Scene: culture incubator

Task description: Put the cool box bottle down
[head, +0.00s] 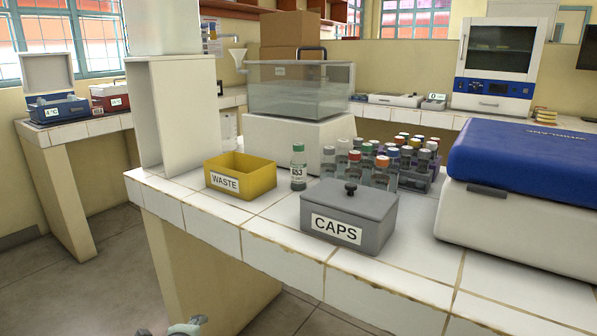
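A small clear bottle (299,172) with a green cap and a white label that seems to read 653 stands upright on the tiled bench, between the yellow WASTE bin (240,178) and the grey CAPS box (349,212). I cannot tell if it is the cool box bottle. An open blue box (58,109) with a small 4 °C label stands on the far left bench, its contents unclear. A small grey-green piece of my own arm or gripper shows at the bottom edge, left of centre. It is cut off, so its fingers and anything held are hidden. My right gripper is out of view.
Several capped bottles (381,172) crowd behind the CAPS box. A large blue-lidded white machine (520,215) fills the right of the bench (283,238). A clear tank (300,90) stands on a white block behind. A red box (110,97) stands beside the blue one.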

